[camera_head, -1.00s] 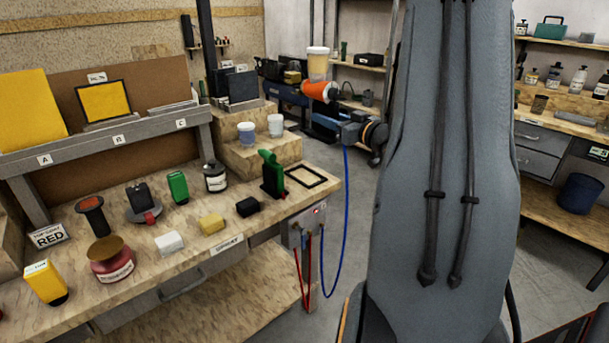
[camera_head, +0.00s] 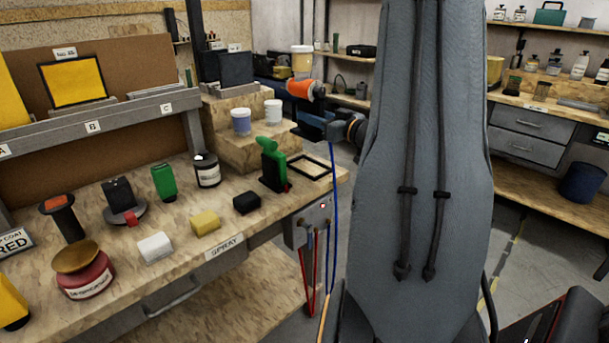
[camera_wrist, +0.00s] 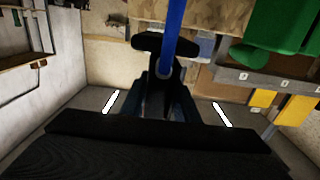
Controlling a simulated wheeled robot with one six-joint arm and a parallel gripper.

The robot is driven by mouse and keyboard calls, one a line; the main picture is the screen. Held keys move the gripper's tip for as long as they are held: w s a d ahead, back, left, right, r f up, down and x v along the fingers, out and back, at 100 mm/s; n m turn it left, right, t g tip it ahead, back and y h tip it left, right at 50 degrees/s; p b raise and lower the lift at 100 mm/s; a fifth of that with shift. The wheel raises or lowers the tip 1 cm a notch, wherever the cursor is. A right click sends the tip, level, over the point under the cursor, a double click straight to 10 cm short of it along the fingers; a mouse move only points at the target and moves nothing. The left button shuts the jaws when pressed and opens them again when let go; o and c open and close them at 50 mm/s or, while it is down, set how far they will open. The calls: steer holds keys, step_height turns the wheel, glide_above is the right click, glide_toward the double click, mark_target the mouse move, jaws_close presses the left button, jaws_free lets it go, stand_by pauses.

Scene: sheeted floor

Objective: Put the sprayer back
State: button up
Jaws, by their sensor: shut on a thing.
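The sprayer (camera_head: 304,89) is orange with a pale cup of yellowish content on top. It is held in the air beyond the right end of the bench, and a blue hose (camera_head: 333,190) hangs below it. My gripper (camera_head: 318,124) is shut on it, partly hidden by my arm. In the wrist view my gripper (camera_wrist: 165,95) is around a dark part of the sprayer (camera_wrist: 163,55), with the blue hose crossing in front. A green upright piece (camera_head: 273,168) stands at the bench's right end, beside a black square frame (camera_head: 309,168).
The bench (camera_head: 200,270), labelled SPRAY, carries several pots, blocks and tools. Two pale cups (camera_head: 241,121) stand on a wooden step. A grey control box (camera_head: 308,224) with red hoses is on the bench's right end. A blue bin (camera_head: 582,183) stands far right; some floor is clear.

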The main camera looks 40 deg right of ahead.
steer(key=shift+w+f+b, duration=0.35)
steer(key=shift+f+b, duration=0.1)
steer(key=shift+f, duration=0.25)
steer(key=shift+d+f+p, duration=0.1)
steer(key=shift+f+p, duration=0.25)
steer(key=shift+f, duration=4.65)
steer(key=shift+f, duration=0.15)
steer(key=o, duration=0.7)
steer(key=shift+c, duration=0.2)
steer(key=shift+s, duration=0.1)
steer(key=s+b, duration=0.1)
steer(key=s, duration=1.1)
steer(key=shift+d, duration=0.45)
steer(key=shift+a, duration=0.1)
